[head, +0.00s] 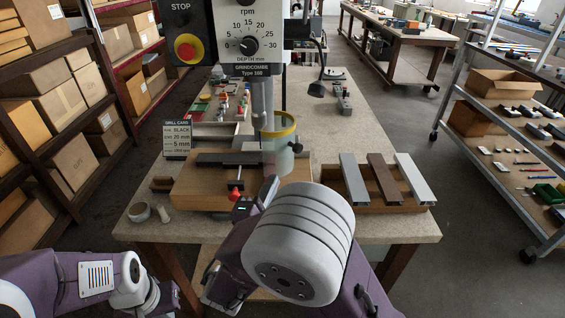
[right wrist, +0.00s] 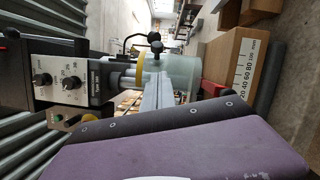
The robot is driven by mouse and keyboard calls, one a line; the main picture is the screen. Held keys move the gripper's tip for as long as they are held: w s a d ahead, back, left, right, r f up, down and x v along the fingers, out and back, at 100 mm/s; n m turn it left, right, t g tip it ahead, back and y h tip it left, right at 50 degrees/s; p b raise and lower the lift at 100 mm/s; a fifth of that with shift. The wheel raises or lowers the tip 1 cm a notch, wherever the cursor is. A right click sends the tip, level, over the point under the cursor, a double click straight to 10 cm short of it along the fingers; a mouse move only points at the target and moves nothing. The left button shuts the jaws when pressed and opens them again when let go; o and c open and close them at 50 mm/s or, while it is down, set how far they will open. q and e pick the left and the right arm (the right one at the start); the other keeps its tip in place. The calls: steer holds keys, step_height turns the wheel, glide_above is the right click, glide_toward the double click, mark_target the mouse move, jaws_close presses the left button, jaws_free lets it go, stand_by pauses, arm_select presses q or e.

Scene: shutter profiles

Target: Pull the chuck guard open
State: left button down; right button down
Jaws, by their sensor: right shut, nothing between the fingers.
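The chuck guard (head: 278,155) is a clear cylinder with a yellow rim, below the drill press head (head: 248,42) and around the lower spindle area. A small black knob (head: 297,147) sticks out on its right side. In the right wrist view, turned sideways, the guard (right wrist: 180,75) and its knob (right wrist: 157,47) also show. My right gripper (head: 242,208) is shut and empty, low in front of the guard and apart from it, partly hidden by my own wrist. My left arm shows at the lower left, but its gripper cannot be made out.
A grey profile (head: 225,159) lies on the wooden base (head: 190,190) beneath the drill, beside a red-topped clamp (head: 236,192). Several profiles (head: 388,177) lie on a wooden tray at right. A drill card (head: 177,138) stands at left.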

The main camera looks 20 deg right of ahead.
mark_target(290, 146)
steer(key=p+x, duration=0.2)
steer(key=x, duration=0.8)
steer(key=shift+d+f, duration=0.1)
